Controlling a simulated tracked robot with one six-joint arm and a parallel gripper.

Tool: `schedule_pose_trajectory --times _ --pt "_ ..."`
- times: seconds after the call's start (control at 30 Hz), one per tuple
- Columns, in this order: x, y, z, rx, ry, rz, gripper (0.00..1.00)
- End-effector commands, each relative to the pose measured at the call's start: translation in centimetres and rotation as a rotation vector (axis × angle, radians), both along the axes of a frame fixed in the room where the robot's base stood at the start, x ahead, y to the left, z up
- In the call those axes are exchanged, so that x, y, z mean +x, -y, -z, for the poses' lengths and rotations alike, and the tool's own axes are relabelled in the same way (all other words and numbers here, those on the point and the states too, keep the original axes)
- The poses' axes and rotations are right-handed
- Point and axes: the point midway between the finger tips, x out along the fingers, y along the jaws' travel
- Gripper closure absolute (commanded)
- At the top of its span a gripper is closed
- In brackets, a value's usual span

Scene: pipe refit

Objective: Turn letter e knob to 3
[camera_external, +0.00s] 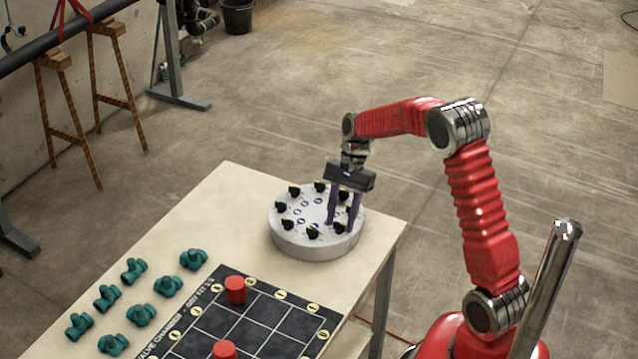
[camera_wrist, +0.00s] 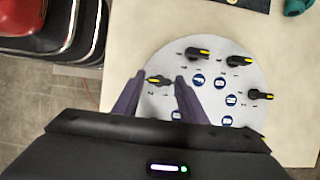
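A round white knob panel (camera_external: 285,243) stands on the table, with several black knobs with yellow marks around its edge. My gripper (camera_external: 341,226) points down over the right side of the panel, its two purple fingers apart. In the wrist view the panel (camera_wrist: 215,50) fills the middle. One knob (camera_wrist: 159,80) lies between the open fingers of my gripper (camera_wrist: 160,78), with a gap seen on both sides. Blue round labels sit inward of the knobs; their letters and the small numbers are too small to read, so I cannot tell which knob is e.
The beige table (camera_external: 225,190) also bears a black grid board (camera_external: 245,310) with red cylinders (camera_external: 235,290) and several green pipe fittings (camera_external: 141,314). These are left of and in front of the panel. The tabletop behind the panel is clear.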

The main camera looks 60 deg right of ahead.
Motion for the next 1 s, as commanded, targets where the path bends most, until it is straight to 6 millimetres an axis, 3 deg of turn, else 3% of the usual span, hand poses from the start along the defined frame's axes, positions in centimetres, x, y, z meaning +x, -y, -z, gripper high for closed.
schedule_pose_trajectory --times 0.43,1.0 --pt "0.02 0.02 -0.04 0.0 0.001 0.0 0.93" --pt "0.11 0.02 -0.05 -0.001 0.001 -0.092 0.93"
